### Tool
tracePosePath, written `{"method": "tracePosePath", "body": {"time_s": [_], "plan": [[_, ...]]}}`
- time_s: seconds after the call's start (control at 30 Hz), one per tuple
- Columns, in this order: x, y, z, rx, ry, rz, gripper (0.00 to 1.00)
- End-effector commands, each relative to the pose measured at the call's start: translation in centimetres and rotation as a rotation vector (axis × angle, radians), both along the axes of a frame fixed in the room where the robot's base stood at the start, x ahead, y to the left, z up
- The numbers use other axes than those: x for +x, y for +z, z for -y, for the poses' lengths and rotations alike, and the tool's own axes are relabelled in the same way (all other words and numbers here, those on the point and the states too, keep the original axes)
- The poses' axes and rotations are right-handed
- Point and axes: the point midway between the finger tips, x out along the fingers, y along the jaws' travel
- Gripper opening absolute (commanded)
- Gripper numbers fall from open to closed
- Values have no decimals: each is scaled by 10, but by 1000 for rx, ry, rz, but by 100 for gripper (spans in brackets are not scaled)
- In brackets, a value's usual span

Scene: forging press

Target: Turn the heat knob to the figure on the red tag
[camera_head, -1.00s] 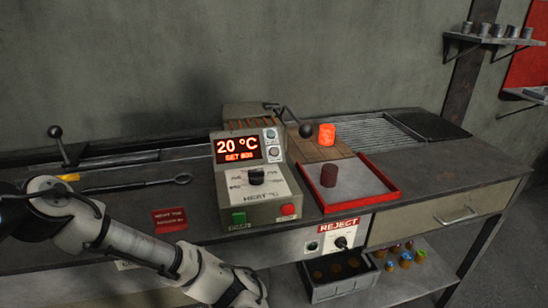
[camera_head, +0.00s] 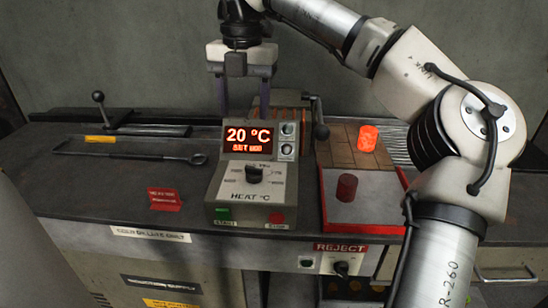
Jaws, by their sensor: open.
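The heat control box (camera_head: 246,209) stands on the bench with a black knob (camera_head: 254,174) on its sloped dial face, above the label HEAT °C. Its display (camera_head: 247,138) reads 20 °C, with a smaller SET line that is too blurred to read surely. The red tag (camera_head: 164,199) stands on the bench left of the box; its lettering is too small to read. My gripper (camera_head: 245,112) points down with its two fingers apart and empty. In the picture it is above and behind the display, apart from the knob.
Green (camera_head: 224,214) and red (camera_head: 277,217) buttons sit on the box front. A red-rimmed tray (camera_head: 326,217) holds a dark red cylinder (camera_head: 347,187). A glowing orange billet (camera_head: 368,139) stands behind it.

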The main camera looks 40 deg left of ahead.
Motion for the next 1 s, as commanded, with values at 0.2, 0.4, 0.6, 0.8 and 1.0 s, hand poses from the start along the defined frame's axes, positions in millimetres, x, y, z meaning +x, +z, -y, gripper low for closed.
{"method": "tracePosePath", "body": {"time_s": [0.2, 0.4, 0.6, 0.8, 1.0], "plan": [[8, -6, 9, -29, -44, 28, 58], [7, -44, 8, -28, -39, 24, 58], [7, -87, 8, -28, -39, 23, 58], [7, -118, 8, -25, -39, 24, 58], [7, -131, 7, -24, -39, 26, 58]]}}
